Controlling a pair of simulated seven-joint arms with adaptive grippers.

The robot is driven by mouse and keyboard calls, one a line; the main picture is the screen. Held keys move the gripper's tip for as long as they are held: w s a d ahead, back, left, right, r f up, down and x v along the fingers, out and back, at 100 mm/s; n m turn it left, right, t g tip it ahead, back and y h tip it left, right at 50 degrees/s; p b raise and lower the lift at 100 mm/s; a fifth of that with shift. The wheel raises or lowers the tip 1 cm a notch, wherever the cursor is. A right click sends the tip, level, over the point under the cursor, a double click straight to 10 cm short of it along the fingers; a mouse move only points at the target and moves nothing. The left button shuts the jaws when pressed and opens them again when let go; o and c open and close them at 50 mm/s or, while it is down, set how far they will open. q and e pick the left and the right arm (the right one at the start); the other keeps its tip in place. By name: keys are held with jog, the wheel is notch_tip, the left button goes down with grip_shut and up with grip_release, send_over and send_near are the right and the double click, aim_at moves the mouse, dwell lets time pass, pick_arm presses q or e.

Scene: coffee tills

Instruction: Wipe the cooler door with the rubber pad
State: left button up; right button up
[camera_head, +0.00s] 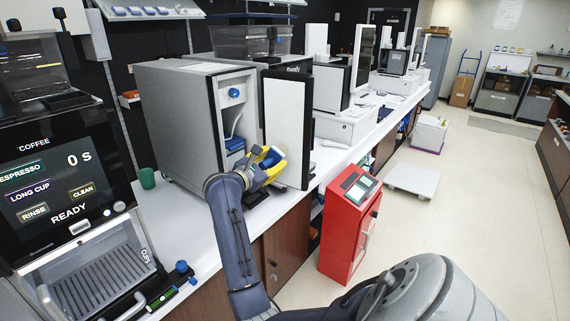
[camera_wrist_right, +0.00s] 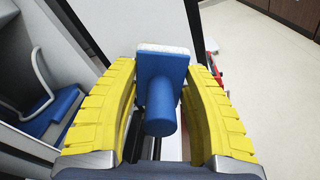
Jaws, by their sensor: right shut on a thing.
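The cooler (camera_head: 190,125) is a tall grey box on the counter at the left middle of the head view. Its door (camera_head: 287,120) stands open, with a pale inner panel and dark edges. My right gripper (camera_head: 268,160), with yellow fingers, is in front of the lower part of this door. In the right wrist view it is shut on the rubber pad (camera_wrist_right: 162,62), a blue block with a round blue handle and a whitish far edge. The door panel (camera_wrist_right: 135,20) lies just beyond the pad; I cannot tell whether they touch. My left gripper is not in view.
A coffee machine (camera_head: 70,180) stands at the left, with a green cup (camera_head: 147,178) on the counter between it and the cooler. A red cabinet (camera_head: 347,225) stands on the floor right of the counter. The floor farther right is mostly free.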

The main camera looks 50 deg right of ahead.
aim_at(279, 145)
jog(key=shift+d+h, duration=0.25)
jog(key=shift+h, duration=0.15)
jog(key=shift+w+d, duration=0.2)
jog(key=shift+d, duration=1.2)
jog(key=shift+w+d, duration=0.2)
jog(key=shift+d, duration=1.15)
jog(key=shift+w+d, duration=0.2)
jog(key=shift+d, duration=0.9)
jog(key=shift+w+a, duration=0.15)
jog(key=shift+w, duration=0.8)
jog(key=shift+w+a, duration=0.15)
jog(key=shift+w, duration=0.8)
jog(key=shift+d, duration=0.1)
